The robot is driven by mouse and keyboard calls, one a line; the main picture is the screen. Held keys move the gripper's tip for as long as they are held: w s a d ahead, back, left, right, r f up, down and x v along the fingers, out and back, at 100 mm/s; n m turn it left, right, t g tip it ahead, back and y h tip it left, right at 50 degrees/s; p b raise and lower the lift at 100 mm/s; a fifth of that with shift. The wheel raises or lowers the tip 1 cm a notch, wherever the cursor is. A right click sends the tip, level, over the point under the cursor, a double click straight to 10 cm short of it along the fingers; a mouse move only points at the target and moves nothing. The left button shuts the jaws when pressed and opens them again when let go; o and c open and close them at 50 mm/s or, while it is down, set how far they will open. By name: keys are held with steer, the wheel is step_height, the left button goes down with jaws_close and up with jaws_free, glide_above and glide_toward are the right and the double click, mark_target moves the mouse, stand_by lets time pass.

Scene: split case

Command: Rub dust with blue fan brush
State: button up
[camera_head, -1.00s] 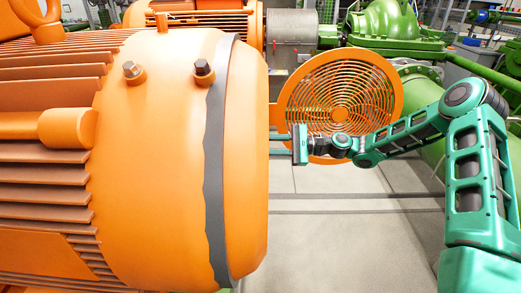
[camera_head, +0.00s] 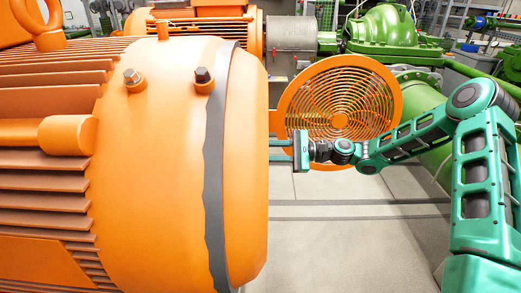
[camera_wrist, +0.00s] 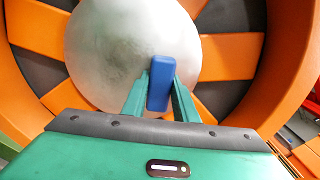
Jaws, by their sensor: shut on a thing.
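My gripper (camera_wrist: 160,76) is shut on a blue brush (camera_wrist: 160,84), of which a plain blue block shows between the two green fingers. Its far end and any bristles are hidden. Beyond it in the wrist view is a round whitish, smudged surface (camera_wrist: 105,50), which looks dusty, at the centre of an orange fan (camera_wrist: 232,56) with dark gaps. I cannot tell whether the brush touches it. In the head view my gripper (camera_head: 284,148) points left at the right end of the large orange motor (camera_head: 160,170). The brush is not visible there.
An orange round grille (camera_head: 340,121) stands behind my gripper, to the right of the motor. In the wrist view an orange rim (camera_wrist: 296,75) surrounds the fan closely. Green pipework (camera_head: 425,105) lies behind my arm. The grey floor (camera_head: 350,235) below is clear.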

steer(key=shift+s+a, duration=0.2)
steer(key=shift+s, duration=1)
steer(key=s, duration=0.8)
steer(key=shift+s, duration=0.4)
steer(key=shift+a, duration=0.1)
steer(key=d, duration=0.6)
steer(key=shift+s+d, duration=0.1)
steer(key=d, duration=0.3)
stand_by(0.6)
